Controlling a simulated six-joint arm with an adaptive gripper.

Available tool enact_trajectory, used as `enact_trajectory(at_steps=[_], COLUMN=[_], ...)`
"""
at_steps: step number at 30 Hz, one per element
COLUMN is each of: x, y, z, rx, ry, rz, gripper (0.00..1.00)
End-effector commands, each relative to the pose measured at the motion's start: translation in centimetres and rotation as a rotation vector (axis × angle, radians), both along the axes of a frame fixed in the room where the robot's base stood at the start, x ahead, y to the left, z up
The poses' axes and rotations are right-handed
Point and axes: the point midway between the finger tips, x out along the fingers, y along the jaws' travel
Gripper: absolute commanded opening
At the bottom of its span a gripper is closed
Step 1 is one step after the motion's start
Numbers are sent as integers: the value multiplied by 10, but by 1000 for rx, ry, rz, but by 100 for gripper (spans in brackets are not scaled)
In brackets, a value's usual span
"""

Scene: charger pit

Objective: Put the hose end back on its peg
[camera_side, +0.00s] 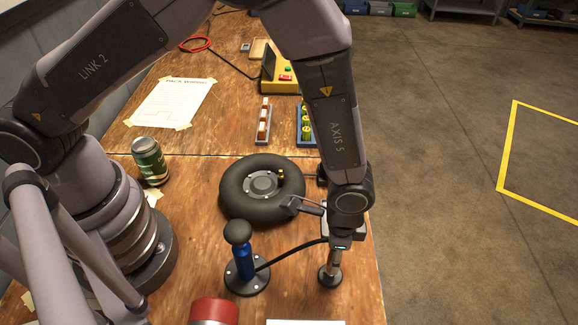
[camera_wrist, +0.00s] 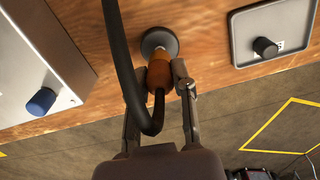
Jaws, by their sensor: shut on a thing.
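My gripper (camera_side: 338,243) points down over the table near its right edge. In the wrist view my gripper (camera_wrist: 162,78) is shut on the orange-brown hose end (camera_wrist: 158,74), with a finger on each side. A black hose (camera_wrist: 122,60) bends up into it from below. The hose end's tip points at a round grey peg base (camera_wrist: 158,42) and overlaps its middle. In the side view the round base (camera_side: 330,277) stands directly under my gripper. I cannot tell whether the hose end is seated on the peg or just above it.
A blue pump (camera_side: 244,262) with a black knob stands left of my gripper, the hose (camera_side: 290,252) running from it. A black tyre (camera_side: 235,198) lies behind. A green can (camera_side: 149,160) stands further left. A red cylinder (camera_side: 214,310) is at the front.

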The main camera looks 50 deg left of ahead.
Motion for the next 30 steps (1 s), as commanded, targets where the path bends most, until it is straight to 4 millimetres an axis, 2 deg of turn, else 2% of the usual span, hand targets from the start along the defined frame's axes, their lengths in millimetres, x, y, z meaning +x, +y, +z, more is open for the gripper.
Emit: enact_trajectory(at_steps=[30], x=[0], y=[0], z=[-23], rx=[0], ry=[0], rz=[0], gripper=[0])
